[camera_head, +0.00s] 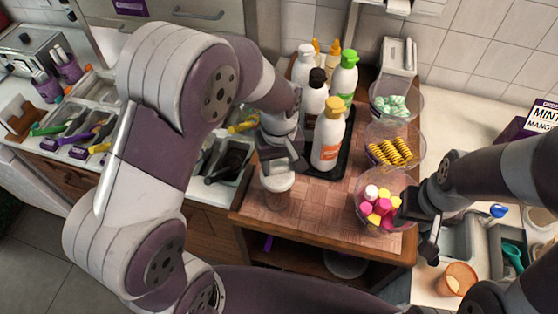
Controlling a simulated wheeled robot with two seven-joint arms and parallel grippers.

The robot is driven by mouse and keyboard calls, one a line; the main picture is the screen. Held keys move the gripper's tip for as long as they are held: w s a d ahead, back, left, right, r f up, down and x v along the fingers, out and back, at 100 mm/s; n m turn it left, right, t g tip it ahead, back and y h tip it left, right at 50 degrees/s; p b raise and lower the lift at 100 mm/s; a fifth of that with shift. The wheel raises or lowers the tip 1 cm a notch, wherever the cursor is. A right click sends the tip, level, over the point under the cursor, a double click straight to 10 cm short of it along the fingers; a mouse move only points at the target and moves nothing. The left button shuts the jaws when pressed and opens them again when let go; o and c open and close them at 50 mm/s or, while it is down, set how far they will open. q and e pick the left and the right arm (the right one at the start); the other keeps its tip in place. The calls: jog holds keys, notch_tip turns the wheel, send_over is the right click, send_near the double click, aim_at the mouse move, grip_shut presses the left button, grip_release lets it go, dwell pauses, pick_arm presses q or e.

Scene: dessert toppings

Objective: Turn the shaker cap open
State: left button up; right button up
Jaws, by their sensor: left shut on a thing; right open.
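The shaker (277,194) is a clear, cup-like container with a pale cap (277,177), standing upright near the front left part of the wooden board. My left gripper (279,165) comes down from above and is shut on the shaker at its cap; the fingers partly hide the top, so I cannot tell how far the cap is turned. My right gripper (420,228) is open and empty, to the right of the bowl of pink and yellow sweets.
Several sauce bottles (328,140) stand in a black tray behind the shaker. Clear bowls with colourful sweets (379,208), yellow spirals (391,152) and mint-green pieces (392,104) line the board's right side. An orange cup (457,280) is at lower right. Bare wood (318,213) lies right of the shaker.

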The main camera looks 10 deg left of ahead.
aim_at(278, 166)
pick_arm(q)
jog(key=n+p, duration=0.1)
jog(key=n, duration=0.4)
jog(key=shift+a+r, duration=0.1)
jog(key=n+p, duration=0.1)
jog(key=n, duration=0.4)
jog(key=shift+w+n, duration=0.1)
jog(key=shift+n, duration=0.2)
dwell(0.8)
jog(key=o, duration=1.1)
jog(key=shift+c, duration=0.2)
notch_tip(278, 166, up, 13)
jog(key=shift+f, duration=0.2)
